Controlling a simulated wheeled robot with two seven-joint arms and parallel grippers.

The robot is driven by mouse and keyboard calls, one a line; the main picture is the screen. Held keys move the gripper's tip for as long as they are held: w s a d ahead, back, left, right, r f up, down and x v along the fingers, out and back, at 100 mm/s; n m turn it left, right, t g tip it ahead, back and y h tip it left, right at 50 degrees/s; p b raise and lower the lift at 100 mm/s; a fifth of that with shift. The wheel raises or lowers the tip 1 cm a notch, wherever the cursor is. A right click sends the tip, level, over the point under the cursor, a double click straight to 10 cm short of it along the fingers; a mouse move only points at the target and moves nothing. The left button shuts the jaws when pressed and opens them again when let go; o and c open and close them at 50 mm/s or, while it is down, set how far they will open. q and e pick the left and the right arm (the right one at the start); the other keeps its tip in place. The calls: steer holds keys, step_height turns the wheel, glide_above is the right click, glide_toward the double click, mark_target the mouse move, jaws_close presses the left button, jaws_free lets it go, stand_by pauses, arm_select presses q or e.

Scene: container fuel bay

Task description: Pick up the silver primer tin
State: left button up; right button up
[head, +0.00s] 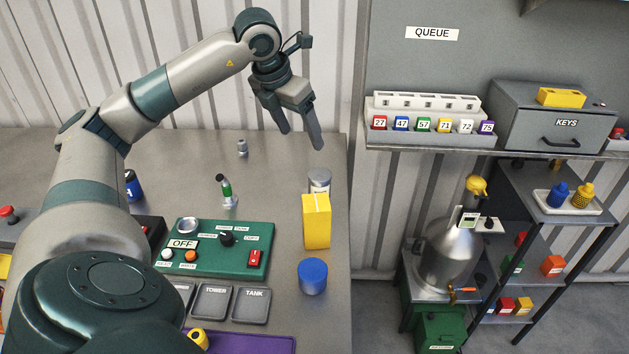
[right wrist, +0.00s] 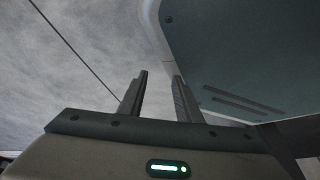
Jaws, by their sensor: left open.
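A silver tin (head: 319,180) with a pale label stands upright near the right edge of the metal bench (head: 335,240). I take it for the primer tin, but cannot read its label. A yellow box (head: 316,221) in front hides its lower part. My left gripper (head: 301,138) hangs above the back of the bench, just above and to the left of the tin in the head view. It is open, empty and apart from the tin. My right gripper (right wrist: 162,76) shows in the right wrist view with its fingers apart and nothing between them.
A blue cylinder (head: 313,276) stands in front of the yellow box. A green-and-silver item (head: 226,191) and a small grey piece (head: 242,147) stand to the left. A green switch panel (head: 213,266) lies farther forward. The bench between the small grey piece and the tin is clear.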

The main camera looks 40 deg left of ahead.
arm_select(q)
steer(key=shift+d, duration=0.1)
arm_select(e)
steer(key=shift+w, duration=0.1)
arm_select(q)
steer(key=p, duration=0.3)
glide_above(318, 174)
steer(key=s, duration=0.2)
step_height(318, 174, down, 10)
steer(key=shift+f, duration=0.1)
steer(key=shift+w+f, duration=0.2)
steer(key=shift+f, duration=0.4)
arm_select(e)
steer(key=s+d+g, duration=0.2)
steer(key=s+d, duration=0.2)
steer(key=s, duration=0.7)
steer(key=shift+d+g+h, duration=0.2)
steer(key=shift+g+h, duration=0.2)
arm_select(q)
steer(key=shift+p, duration=0.4)
arm_select(e)
steer(key=shift+r, duration=0.15)
